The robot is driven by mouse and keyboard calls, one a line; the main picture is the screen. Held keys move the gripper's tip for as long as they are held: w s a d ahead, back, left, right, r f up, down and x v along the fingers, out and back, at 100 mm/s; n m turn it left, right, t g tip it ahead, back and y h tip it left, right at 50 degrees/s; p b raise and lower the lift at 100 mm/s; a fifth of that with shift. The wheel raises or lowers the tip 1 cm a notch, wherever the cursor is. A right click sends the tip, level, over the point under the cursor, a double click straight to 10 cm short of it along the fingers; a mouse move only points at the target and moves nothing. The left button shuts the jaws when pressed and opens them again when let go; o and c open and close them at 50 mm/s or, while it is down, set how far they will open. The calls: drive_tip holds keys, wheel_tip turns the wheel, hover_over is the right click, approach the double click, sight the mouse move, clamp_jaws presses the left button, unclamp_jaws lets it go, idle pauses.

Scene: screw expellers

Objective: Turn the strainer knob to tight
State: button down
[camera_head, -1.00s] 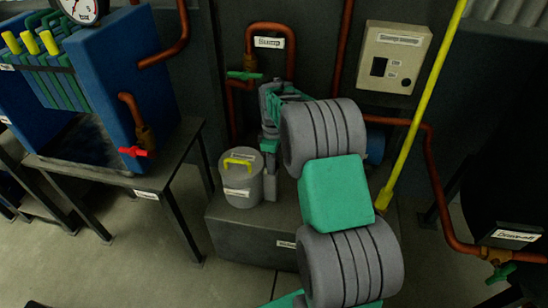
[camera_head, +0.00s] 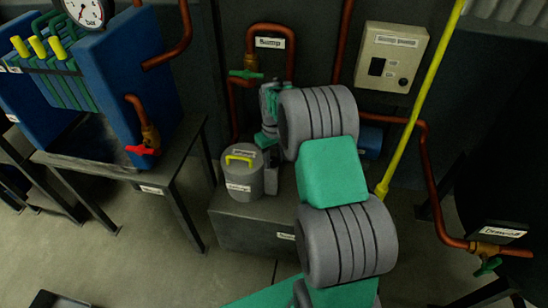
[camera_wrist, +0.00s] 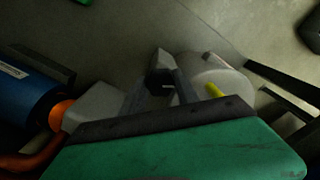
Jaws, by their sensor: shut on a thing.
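The strainer (camera_head: 243,177) is a grey cylindrical pot with a yellow handle on its lid, standing on a grey plinth. In the wrist view, the pot (camera_wrist: 214,78) is to the right of my gripper (camera_wrist: 162,80). My gripper is shut on a small dark knob (camera_wrist: 159,83), which has a pale mark on its face and sits between the two grey fingers. In the head view, my gripper (camera_head: 271,180) points down close beside the pot's right side. The knob is hidden there. The wording on the pot's labels is too small to read.
A grey control box (camera_head: 392,57) hangs on the back wall. A yellow pole (camera_head: 425,95) leans to the right of my arm. A copper pipe with a green valve handle (camera_head: 246,74) rises behind the pot. A blue filter press (camera_head: 125,85) stands on a table at left.

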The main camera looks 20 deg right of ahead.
drive_tip(key=shift+s+f, duration=0.1)
idle(0.3)
drive_tip(key=c, duration=0.9)
unclamp_jaws()
